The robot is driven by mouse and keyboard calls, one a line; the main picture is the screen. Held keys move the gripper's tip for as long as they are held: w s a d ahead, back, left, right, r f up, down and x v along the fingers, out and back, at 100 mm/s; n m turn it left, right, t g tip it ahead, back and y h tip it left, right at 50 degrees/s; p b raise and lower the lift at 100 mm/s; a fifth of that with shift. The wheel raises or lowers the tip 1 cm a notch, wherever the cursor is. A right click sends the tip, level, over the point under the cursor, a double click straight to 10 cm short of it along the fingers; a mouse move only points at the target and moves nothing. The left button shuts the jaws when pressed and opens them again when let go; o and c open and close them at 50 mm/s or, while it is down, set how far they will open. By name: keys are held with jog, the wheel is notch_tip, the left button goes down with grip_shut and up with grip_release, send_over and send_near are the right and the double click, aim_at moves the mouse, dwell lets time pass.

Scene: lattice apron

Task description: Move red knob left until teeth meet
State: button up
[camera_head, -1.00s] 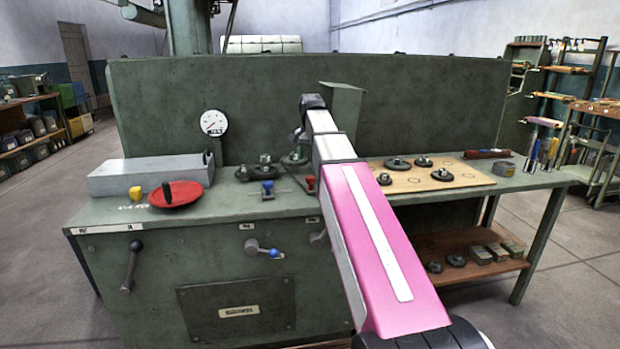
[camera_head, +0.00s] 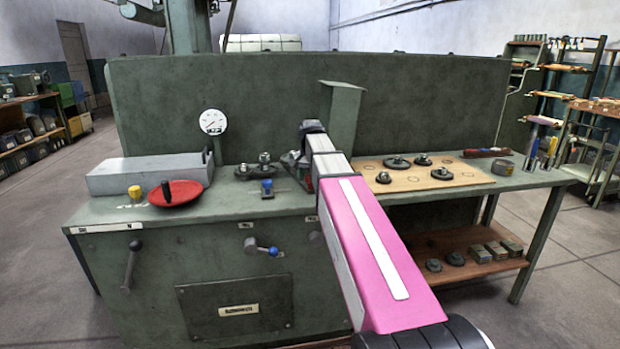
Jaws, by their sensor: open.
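My gripper (camera_head: 298,175) is open and reaches down to the bench top beside the gears, seen mostly from behind my wrist. The red knob is hidden behind my gripper and arm in this view. A blue knob (camera_head: 267,186) stands on the bench just left of my gripper. Two dark gears on posts, a left one (camera_head: 243,171) and a right one (camera_head: 265,165), sit behind the blue knob. Whether the teeth of any gears meet near my gripper cannot be seen.
A red dish with a black handle (camera_head: 178,193) and a yellow knob (camera_head: 135,192) are at the left. A grey block (camera_head: 150,174) lies behind them. A wooden board (camera_head: 425,177) with several gears lies right of my arm. A tall green panel (camera_head: 250,100) closes the back.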

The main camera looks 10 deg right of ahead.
grip_shut()
jog(key=a+m, duration=0.1)
jog(key=a, duration=0.2)
jog(key=a+m, duration=0.1)
jog(key=a, duration=0.2)
jog(key=a+m, duration=0.1)
jog(key=a, duration=0.1)
jog(key=shift+s+a, duration=0.3)
jog(key=shift+a, duration=0.1)
grip_release()
jog(key=shift+r, duration=0.15)
notch_tip(320, 180, up, 10)
jog(key=shift+r, duration=0.25)
